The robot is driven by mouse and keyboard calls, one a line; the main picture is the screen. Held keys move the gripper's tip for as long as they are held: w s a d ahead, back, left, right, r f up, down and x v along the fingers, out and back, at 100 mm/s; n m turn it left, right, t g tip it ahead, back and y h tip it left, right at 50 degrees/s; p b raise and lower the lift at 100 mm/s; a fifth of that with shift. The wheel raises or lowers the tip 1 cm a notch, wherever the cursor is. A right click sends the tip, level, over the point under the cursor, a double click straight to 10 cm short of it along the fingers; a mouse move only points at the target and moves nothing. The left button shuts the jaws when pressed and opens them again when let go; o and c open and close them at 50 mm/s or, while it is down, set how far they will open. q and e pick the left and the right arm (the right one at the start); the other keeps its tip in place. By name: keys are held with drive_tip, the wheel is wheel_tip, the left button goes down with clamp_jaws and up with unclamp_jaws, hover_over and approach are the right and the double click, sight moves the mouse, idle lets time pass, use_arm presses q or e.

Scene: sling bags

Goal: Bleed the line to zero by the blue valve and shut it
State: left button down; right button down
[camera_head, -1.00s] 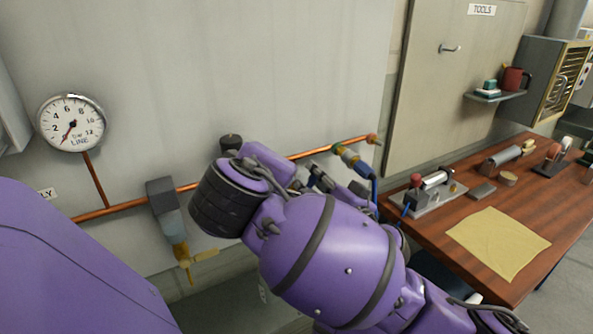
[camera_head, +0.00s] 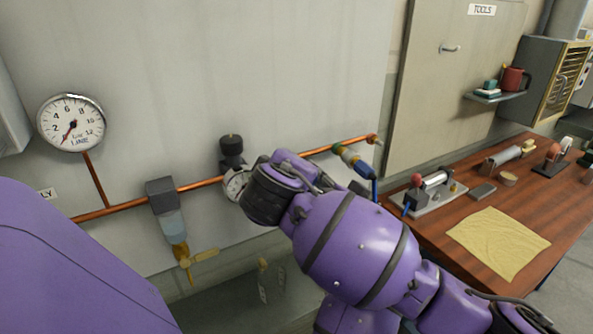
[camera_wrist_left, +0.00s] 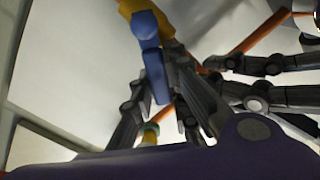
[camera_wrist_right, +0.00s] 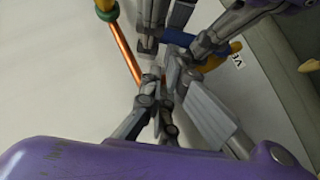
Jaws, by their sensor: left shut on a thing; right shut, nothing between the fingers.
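The blue valve handle (camera_wrist_left: 150,52) shows in the left wrist view, beside a yellow part, with my left gripper (camera_wrist_left: 165,80) closed on it. It also shows in the right wrist view (camera_wrist_right: 182,38). My right gripper (camera_wrist_right: 155,90) is shut and empty, just below the handle in that view. In the head view the valve (camera_head: 352,158) sits at the copper pipe's right end, its blue part hanging down; my purple arm hides both grippers. The round LINE gauge (camera_head: 71,123) at upper left has its red needle pointing down-left, near the scale's low end.
The copper pipe (camera_head: 120,207) runs along the wall past a filter with a yellow tap (camera_head: 200,257). A smaller gauge (camera_head: 236,184) is partly behind my arm. A wooden bench (camera_head: 420,235) with tools and a yellow cloth (camera_head: 498,242) stands at the right.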

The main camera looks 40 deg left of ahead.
use_arm(q)
drive_tip(key=shift+s, duration=0.1)
use_arm(e)
drive_tip(key=shift+w+d+f+g, duration=0.25)
drive_tip(key=shift+w+d+g, duration=0.05)
drive_tip(key=shift+w, duration=0.25)
use_arm(q)
drive_tip(key=c, duration=1.7)
unclamp_jaws()
use_arm(e)
drive_tip(key=shift+w, duration=0.1)
